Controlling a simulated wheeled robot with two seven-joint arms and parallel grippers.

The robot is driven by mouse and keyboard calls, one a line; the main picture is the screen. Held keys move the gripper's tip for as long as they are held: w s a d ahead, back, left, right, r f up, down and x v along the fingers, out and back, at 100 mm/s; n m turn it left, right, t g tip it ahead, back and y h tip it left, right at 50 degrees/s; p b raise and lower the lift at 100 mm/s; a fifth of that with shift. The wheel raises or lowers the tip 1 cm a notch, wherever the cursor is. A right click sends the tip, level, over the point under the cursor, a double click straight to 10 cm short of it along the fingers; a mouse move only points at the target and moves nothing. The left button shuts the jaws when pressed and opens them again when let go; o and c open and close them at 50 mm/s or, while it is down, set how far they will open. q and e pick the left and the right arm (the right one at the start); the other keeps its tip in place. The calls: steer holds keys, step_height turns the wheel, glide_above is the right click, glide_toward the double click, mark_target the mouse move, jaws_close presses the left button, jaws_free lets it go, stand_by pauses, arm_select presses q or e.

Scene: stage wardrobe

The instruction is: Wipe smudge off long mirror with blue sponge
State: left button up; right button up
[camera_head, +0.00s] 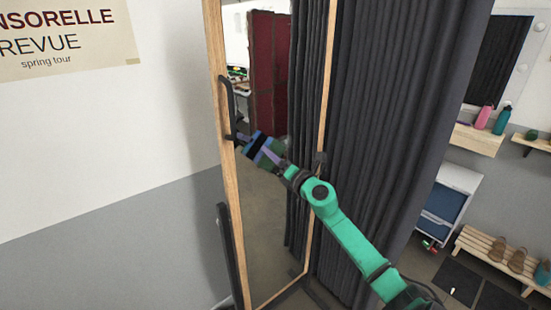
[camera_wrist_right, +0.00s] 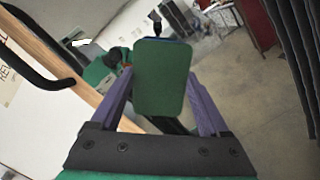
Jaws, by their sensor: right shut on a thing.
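The long mirror (camera_head: 262,220) has a light wooden frame and fills the middle of the head view. My right gripper (camera_head: 264,150) is in front of its glass, near the left side of the frame and beside a black handle (camera_head: 232,108). It is shut on the sponge, whose dark green face (camera_wrist_right: 162,80) and thin blue edge show between the purple fingers in the right wrist view. I cannot tell whether the sponge touches the glass. No smudge can be made out; the gripper and sponge cover part of the glass. My left gripper is not in view.
A dark curtain (camera_head: 390,130) hangs just right of the mirror. A poster (camera_head: 60,40) is on the left wall. On the right are a shelf (camera_head: 475,138) with bottles and a slatted bench (camera_head: 500,255) with shoes. The mirror reflects a maroon panel and floor.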

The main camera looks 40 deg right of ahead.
steer(key=shift+w, duration=0.95)
